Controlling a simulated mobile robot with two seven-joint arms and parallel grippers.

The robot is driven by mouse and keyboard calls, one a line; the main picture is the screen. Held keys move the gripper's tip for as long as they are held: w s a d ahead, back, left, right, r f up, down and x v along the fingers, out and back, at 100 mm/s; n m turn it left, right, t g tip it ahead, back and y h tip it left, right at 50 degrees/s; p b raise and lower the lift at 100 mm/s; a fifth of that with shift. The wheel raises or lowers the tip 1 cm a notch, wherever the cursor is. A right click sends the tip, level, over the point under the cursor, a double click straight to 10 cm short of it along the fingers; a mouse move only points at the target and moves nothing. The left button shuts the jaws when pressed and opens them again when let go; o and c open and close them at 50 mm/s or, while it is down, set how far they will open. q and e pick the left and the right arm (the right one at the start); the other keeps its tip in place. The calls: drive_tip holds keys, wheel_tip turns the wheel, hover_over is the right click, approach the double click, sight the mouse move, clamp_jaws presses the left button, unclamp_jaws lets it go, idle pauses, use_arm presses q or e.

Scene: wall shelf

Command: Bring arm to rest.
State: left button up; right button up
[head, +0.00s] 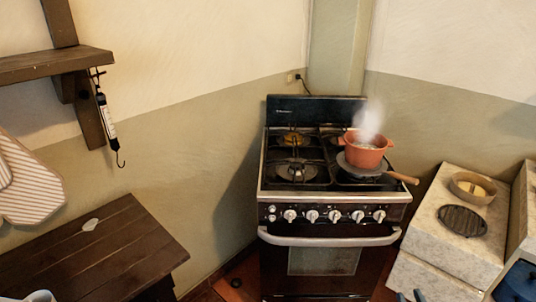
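My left gripper is not in view.
A stove (330,215) stands in the corner, with a steaming orange pot (366,155) over a wooden-handled pan. A stone counter (432,222) with a bowl (473,187) is at right. A wooden table (100,250) and wall shelf (50,66) with a hanging scale (107,122) are at left.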

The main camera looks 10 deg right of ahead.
drive_tip(key=w+d+r+n+y, duration=0.2)
drive_tip(key=d+r+n+y, duration=0.3)
drive_tip(key=d, duration=0.4)
drive_tip(key=s+a+f+g+h, duration=0.1)
drive_tip(key=s+a+f+g, duration=0.5)
drive_tip(key=s+a, duration=0.35)
drive_tip(key=s+a+f+g+h, duration=0.1)
drive_tip(key=s+a+f+g, duration=0.5)
drive_tip(key=s+a, duration=0.3)
drive_tip(key=w+a+r+m+t, duration=0.15)
drive_tip(key=a+m, duration=0.35)
drive_tip(key=a, duration=0.8)
use_arm(q)
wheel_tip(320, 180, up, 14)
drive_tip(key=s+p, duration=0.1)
drive_tip(key=p, duration=1.4)
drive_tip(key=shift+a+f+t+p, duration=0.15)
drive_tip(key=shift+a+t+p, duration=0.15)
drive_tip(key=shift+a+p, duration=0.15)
use_arm(e)
wheel_tip(320, 180, up, 14)
drive_tip(key=shift+w+n+y, duration=0.15)
drive_tip(key=shift+n+y, duration=0.15)
